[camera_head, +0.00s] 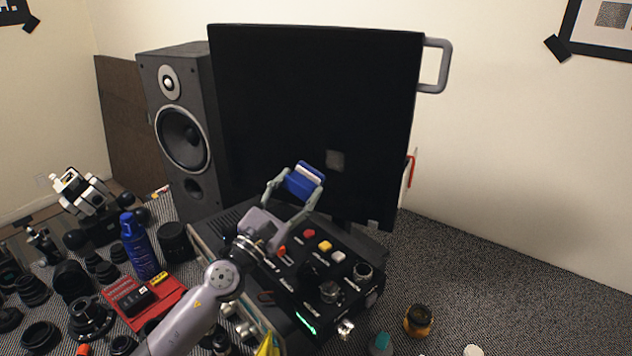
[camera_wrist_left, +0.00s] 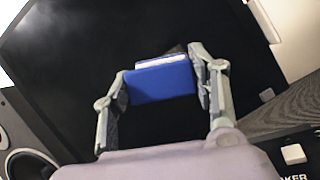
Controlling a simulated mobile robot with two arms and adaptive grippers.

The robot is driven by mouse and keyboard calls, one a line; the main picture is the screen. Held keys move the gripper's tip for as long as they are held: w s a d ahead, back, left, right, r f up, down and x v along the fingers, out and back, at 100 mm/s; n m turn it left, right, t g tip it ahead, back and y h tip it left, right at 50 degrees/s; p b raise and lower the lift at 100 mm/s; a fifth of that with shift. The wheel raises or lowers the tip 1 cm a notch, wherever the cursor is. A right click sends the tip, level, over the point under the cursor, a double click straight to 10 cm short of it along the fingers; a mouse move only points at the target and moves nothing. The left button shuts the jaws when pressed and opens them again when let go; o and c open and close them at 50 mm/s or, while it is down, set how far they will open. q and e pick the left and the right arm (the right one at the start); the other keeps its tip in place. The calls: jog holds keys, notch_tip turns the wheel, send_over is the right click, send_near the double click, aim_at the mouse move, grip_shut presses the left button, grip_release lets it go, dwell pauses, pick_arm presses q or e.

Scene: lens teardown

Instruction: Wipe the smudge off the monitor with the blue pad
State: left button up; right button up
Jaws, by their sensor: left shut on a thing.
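The monitor (camera_head: 290,90) is a large black screen standing at the back centre. A small grey square smudge (camera_head: 335,160) shows on its lower right part. My left gripper (camera_head: 294,186) is shut on the blue pad (camera_head: 303,182), in front of the lower middle of the screen. The pad has a white strip along its far top side. In the left wrist view the blue pad (camera_wrist_left: 162,82) sits between both fingers of the gripper (camera_wrist_left: 163,85), and a bit of grey shows just behind it. The smudge is to the right of the pad in the head view. My right gripper is not in view.
A black control box (camera_head: 320,275) with coloured buttons stands below the gripper. A speaker (camera_head: 178,125) stands left of the monitor. A blue bottle (camera_head: 138,246), a red tray (camera_head: 165,300) and several lenses crowd the left. A grey handle (camera_head: 441,66) juts from the monitor's upper right.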

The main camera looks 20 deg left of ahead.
pick_arm(q)
jog(key=w+d+b, duration=0.1)
jog(key=w+b, duration=0.1)
jog(key=w, duration=0.4)
jog(key=shift+w+d+b, duration=0.2)
jog(key=shift+w+b, duration=0.25)
jog(key=shift+w, duration=0.7)
dwell(0.7)
jog(key=d, duration=0.1)
jog(key=d+p, duration=0.1)
jog(key=d, duration=0.2)
jog(key=shift+s+p, duration=0.3)
jog(key=shift+p, duration=0.05)
jog(key=shift+a, duration=0.1)
